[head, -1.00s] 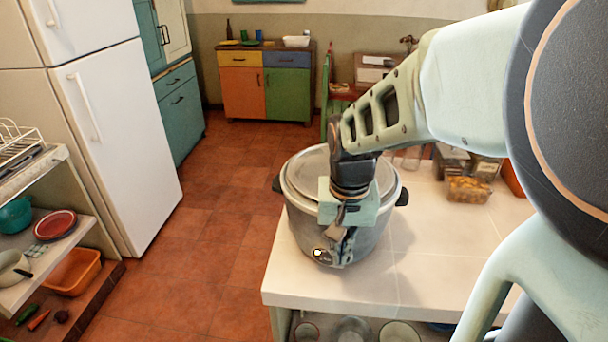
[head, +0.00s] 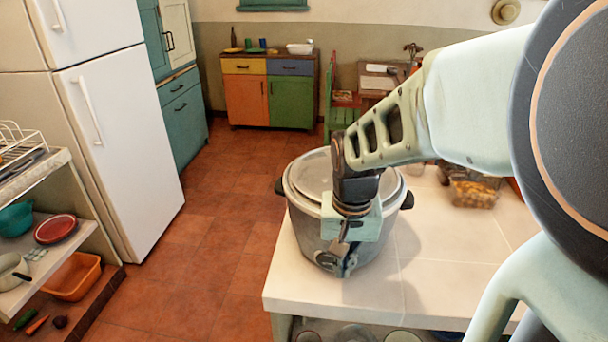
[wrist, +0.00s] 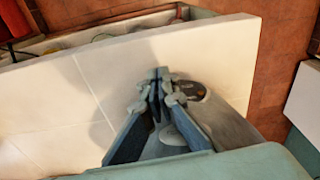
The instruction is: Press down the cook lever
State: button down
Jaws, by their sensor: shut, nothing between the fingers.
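The rice cooker (head: 303,222) is a grey metal pot with a glass lid and black side handles, standing at the near left corner of the white tiled counter. My gripper (head: 343,268) points down in front of its near side, and its closed fingers are empty. In the head view the gripper covers most of the cooker's control panel (head: 325,260), so the cook lever cannot be made out. In the wrist view the closed fingertips (wrist: 160,76) are beside the panel (wrist: 192,91) on the cooker body (wrist: 228,122). Whether they touch it is unclear.
The counter (head: 425,262) is bare to the right of the cooker. Food containers (head: 475,192) stand at its back. Below it are jars on a shelf. Open floor (head: 215,250) lies to the left, before a white fridge (head: 125,140).

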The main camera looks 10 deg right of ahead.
jog(key=s, duration=0.2)
jog(key=s+r, duration=0.1)
jog(key=shift+a+p, duration=0.3)
jog(key=shift+p, duration=0.1)
jog(key=shift+w, duration=0.1)
